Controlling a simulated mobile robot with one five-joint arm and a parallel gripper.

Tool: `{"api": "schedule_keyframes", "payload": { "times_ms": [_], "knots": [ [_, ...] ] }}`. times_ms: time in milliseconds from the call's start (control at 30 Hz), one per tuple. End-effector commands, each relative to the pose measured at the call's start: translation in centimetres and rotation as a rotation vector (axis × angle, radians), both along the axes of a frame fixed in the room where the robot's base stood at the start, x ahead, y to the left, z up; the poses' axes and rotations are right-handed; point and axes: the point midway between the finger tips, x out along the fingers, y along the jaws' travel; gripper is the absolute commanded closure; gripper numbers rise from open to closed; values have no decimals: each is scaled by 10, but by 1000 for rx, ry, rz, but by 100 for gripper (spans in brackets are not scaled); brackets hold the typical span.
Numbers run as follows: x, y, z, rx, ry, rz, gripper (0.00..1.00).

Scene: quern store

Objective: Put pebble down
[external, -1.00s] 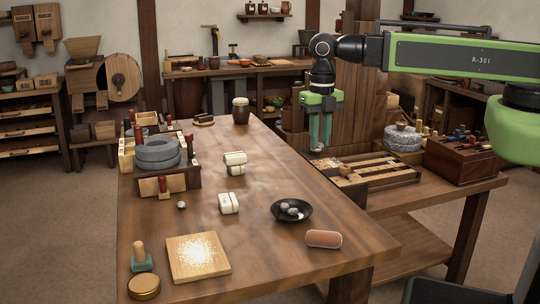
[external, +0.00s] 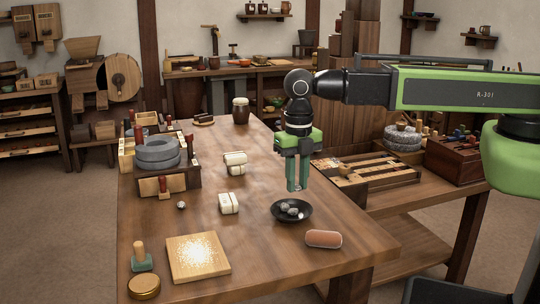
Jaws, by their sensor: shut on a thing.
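My gripper (external: 297,188) points straight down just above the dark round dish (external: 279,217) on the wooden table. Its green fingers are shut on a pebble, which is small and mostly hidden between the fingertips. A few grey pebbles (external: 291,209) lie together in the dish. The fingertips are over the back of the dish and look a little above its rim.
A reddish rounded block (external: 323,239) lies close to the right of the dish. White tied bundles (external: 229,203) are to its left. A small pale round thing (external: 181,205) lies further left, near the stacked grey stones (external: 157,153).

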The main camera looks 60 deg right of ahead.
Motion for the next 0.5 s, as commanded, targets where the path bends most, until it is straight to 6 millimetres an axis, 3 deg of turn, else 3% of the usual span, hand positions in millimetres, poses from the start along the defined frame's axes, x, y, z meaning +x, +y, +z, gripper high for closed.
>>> {"api": "schedule_keyframes", "payload": {
  "times_ms": [33,167,500],
  "knots": [
    [0,0,-15,0,0,0,100],
    [0,0,-38,0,0,0,100],
    [0,0,-37,0,0,0,100]
  ]
}}
